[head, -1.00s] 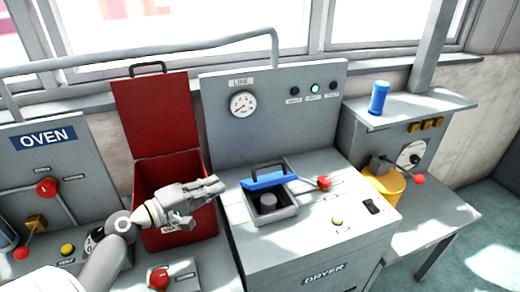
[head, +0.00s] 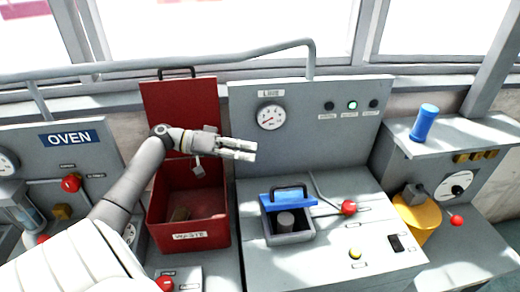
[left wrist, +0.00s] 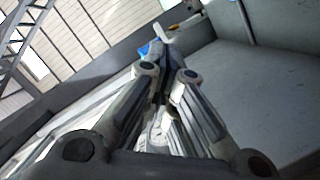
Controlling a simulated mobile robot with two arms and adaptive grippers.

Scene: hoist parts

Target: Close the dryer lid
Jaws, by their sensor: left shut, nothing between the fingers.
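The dryer lid (head: 288,197) is blue with a black handle and stands raised at the back of the dryer's square chamber (head: 290,238). The chamber is open at the front, and a grey cylinder (head: 286,220) shows inside. My left gripper (head: 250,150) is shut and empty. It points right, above and to the left of the lid, in front of the dryer's back panel, and appears clear of the lid. In the left wrist view its fingers (left wrist: 168,80) are together, with a small blue patch beyond them that I cannot identify. My right gripper is out of view.
The red waste bin (head: 190,238) stands open left of the dryer, below my left arm. A red-knobbed lever (head: 348,207) is right of the chamber. A blue cylinder (head: 425,122) stands on the right-hand shelf. A rail (head: 180,63) runs along the back.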

